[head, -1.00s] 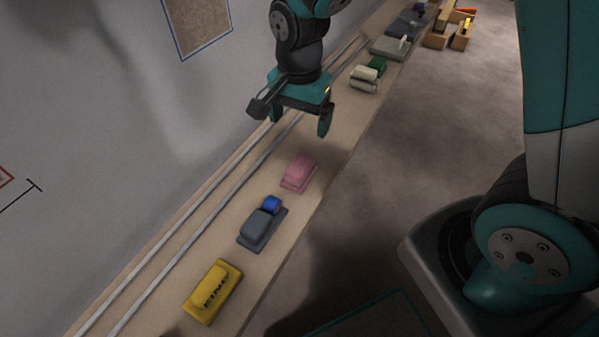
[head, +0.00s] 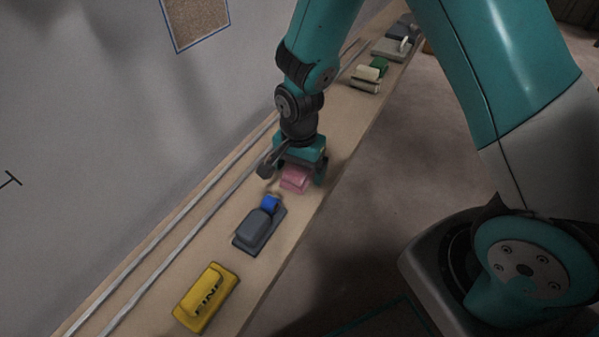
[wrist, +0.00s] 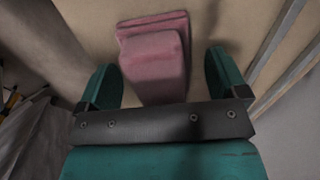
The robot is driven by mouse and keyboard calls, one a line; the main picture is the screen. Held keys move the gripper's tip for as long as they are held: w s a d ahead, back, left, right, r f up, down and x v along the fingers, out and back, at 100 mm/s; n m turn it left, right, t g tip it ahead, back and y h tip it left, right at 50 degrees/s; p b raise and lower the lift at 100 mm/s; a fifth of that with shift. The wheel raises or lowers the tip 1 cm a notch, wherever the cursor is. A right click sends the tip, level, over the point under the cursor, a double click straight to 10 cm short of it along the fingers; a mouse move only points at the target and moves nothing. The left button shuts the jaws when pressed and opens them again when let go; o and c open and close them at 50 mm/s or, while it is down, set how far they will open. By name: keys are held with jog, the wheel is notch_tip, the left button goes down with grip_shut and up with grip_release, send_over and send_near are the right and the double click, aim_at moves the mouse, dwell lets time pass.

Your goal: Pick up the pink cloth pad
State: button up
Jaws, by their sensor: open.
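The pink cloth pad (head: 294,180) lies on the long wooden shelf, partly hidden under my gripper in the head view. In the wrist view the pink pad (wrist: 154,62) shows a raised block on a flatter base. My gripper (head: 297,174) is low over the pad, with its jaws open. In the wrist view my gripper (wrist: 163,78) has one finger on each side of the pad, with a visible gap to each. I cannot tell how far the fingertips are above the shelf.
On the shelf (head: 160,290), a grey block with a blue piece (head: 260,228) sits close to the pad, and a yellow block (head: 207,298) is nearer. Cream and green items (head: 370,74) lie farther along. Two rails (head: 178,233) run beside the wall.

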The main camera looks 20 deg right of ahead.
jog(key=shift+f, duration=0.15)
jog(key=c, duration=1)
notch_tip(320, 180, up, 20)
jog(key=p, duration=0.5)
